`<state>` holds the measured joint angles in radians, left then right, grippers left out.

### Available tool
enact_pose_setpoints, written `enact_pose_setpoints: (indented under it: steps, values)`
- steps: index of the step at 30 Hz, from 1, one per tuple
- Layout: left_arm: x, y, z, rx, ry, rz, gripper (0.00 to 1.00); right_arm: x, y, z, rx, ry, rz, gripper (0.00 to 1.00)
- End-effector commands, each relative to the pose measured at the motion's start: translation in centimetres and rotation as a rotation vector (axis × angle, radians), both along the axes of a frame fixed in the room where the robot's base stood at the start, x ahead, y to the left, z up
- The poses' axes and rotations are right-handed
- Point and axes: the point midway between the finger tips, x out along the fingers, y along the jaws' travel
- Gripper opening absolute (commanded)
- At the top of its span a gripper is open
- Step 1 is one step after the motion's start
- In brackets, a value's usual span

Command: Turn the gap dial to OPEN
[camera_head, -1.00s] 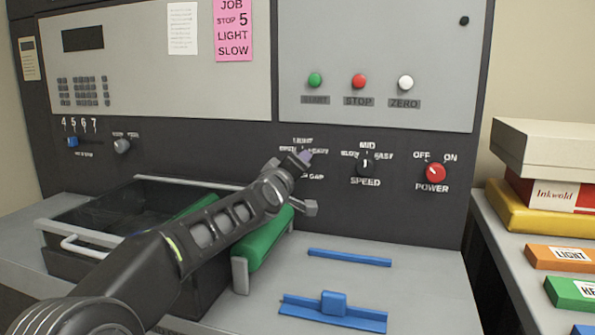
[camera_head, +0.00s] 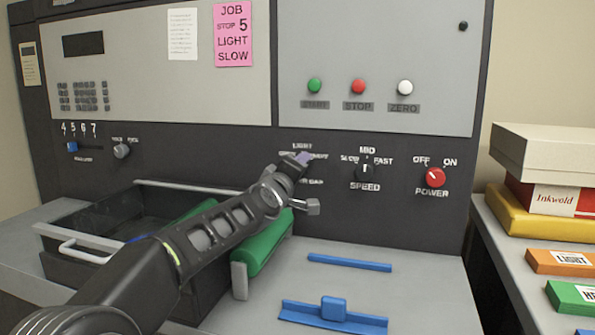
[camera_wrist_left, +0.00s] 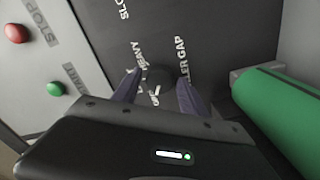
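The gap dial (camera_wrist_left: 158,76) is a dark round knob on the machine's dark front panel, in the upper middle of the left wrist view. A white mark shows near its lower side, but its exact pointing is hard to read. Its labels include LIGHT, HEAVY and ROLLER GAP; others are partly covered. My left gripper (camera_head: 304,158) reaches the panel and hides the dial in the head view. In the left wrist view my left gripper (camera_wrist_left: 158,84) has its fingers apart, one on each side of the dial, with slight gaps visible. My right gripper is out of view.
The speed dial (camera_head: 366,170) and red power knob (camera_head: 435,175) are to the right. A green roller (camera_head: 262,243) and dark tray (camera_head: 60,265) lie below my arm. A blue guide (camera_head: 333,312) lies on the grey bed. A pink job note (camera_head: 233,35) hangs above.

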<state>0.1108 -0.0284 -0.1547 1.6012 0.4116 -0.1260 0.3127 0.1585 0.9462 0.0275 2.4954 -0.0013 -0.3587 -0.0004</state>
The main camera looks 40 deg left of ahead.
Motion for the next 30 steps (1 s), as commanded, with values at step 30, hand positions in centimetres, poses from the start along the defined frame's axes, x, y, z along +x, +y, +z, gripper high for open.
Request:
enact_pose_setpoints:
  steps: [30]
  values:
    - [-7.3,-2.5,0.0,0.001,0.000,0.001,0.59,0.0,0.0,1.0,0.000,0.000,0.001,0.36]
